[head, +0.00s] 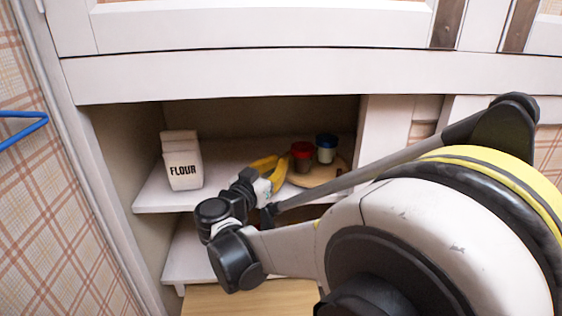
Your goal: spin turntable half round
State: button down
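The turntable (322,174) is a flat, round, tan disc on the upper shelf inside the cupboard. A red jar (302,158) and a white jar with a blue lid (326,150) stand upright on it. My gripper (284,160) has yellow fingers and reaches in from the front at the turntable's left side, close to the red jar. I cannot tell whether it touches the disc or the jar, or how far apart the fingertips are. My arm hides the turntable's front right edge, and the gripper hides part of its left edge.
A white flour bag (183,163) stands on the upper shelf (150,192) at the left, apart from the turntable. A lower shelf (190,258) lies below. The cupboard's frame (250,78) borders the opening above.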

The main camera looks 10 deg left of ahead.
aim_at(287, 178)
jog(key=n+y, duration=0.1)
jog(key=s+d+n+y, duration=0.1)
jog(key=y, duration=0.1)
jog(key=s+d+n+y, duration=0.1)
jog(key=y, duration=0.1)
jog(key=shift+s+t, duration=0.25)
jog(key=shift+t, duration=0.15)
jog(key=shift+s+d+n+y, duration=0.3)
jog(key=shift+s, duration=0.05)
jog(key=c, duration=1.8)
grip_release()
jog(key=shift+w+d, duration=0.1)
